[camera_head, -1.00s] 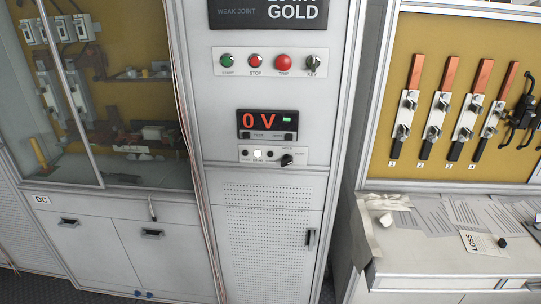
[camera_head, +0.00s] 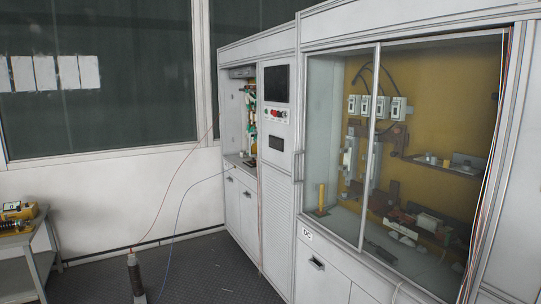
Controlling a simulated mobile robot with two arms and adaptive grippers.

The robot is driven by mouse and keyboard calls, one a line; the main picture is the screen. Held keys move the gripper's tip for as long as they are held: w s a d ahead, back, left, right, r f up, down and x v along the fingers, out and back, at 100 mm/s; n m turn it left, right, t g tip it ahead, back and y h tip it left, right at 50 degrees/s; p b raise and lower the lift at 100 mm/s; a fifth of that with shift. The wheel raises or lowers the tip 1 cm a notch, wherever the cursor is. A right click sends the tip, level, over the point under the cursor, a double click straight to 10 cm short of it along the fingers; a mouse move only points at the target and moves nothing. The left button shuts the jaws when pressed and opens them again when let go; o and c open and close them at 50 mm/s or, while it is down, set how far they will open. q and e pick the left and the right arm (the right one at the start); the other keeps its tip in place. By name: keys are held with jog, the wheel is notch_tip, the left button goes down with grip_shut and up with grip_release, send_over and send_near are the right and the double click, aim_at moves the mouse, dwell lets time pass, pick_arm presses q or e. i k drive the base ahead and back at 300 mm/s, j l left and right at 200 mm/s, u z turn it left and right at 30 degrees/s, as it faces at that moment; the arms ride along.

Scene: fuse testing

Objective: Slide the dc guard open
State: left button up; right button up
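The DC cabinet fills the right half of the head view, with a small "DC" label (camera_head: 307,235) below its window. Its glass guard (camera_head: 337,130) has a pale upright frame edge (camera_head: 371,150) left of the middle of the opening. Glass stands across the left part of the opening. I cannot tell whether glass also covers the right part. Behind it are a yellow back panel (camera_head: 450,110), white switch units (camera_head: 377,106) and a yellow upright piece (camera_head: 322,198). Neither of my grippers shows.
A tall panel (camera_head: 276,160) with a dark screen and another open-fronted cabinet (camera_head: 240,125) stand left of the DC cabinet. A dark post (camera_head: 135,275) with thin cables stands on the floor. A side table (camera_head: 30,245) is at far left. The dark floor (camera_head: 205,265) between is mostly clear.

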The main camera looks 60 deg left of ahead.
aim_at(378, 45)
jog(key=u, duration=1.45)
